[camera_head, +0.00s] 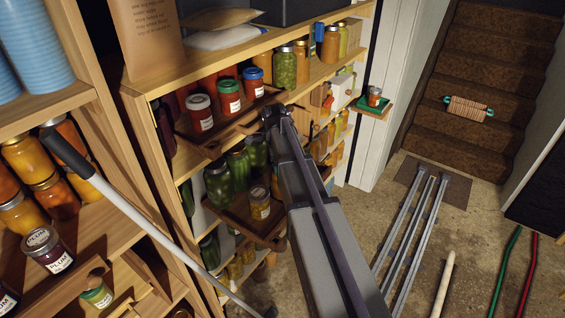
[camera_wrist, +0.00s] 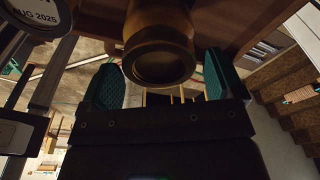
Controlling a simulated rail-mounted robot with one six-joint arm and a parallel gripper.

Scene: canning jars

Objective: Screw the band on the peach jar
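I cannot read "peach" on any jar. A jar with a pale orange label (camera_head: 260,204) stands on the lower brown tray. A small orange-brown jar (camera_head: 374,96) stands on a green mat on a small side shelf. In the wrist view, a brownish-gold round object (camera_wrist: 160,50) with a ring-shaped end is between the green finger pads of my gripper (camera_wrist: 160,80); I cannot tell whether it is a band or a jar. The fingers are wide apart, and contact with it is unclear. In the head view my arm hides the fingers.
The upper tray (camera_head: 222,138) holds jars with white, green and blue lids. Dark green jars (camera_head: 220,184) stand beside the pale-labelled jar. A left rack (camera_head: 50,103) holds orange and plum jars. Metal rails (camera_head: 410,230) lie on the floor at right, before the stairs (camera_head: 480,90).

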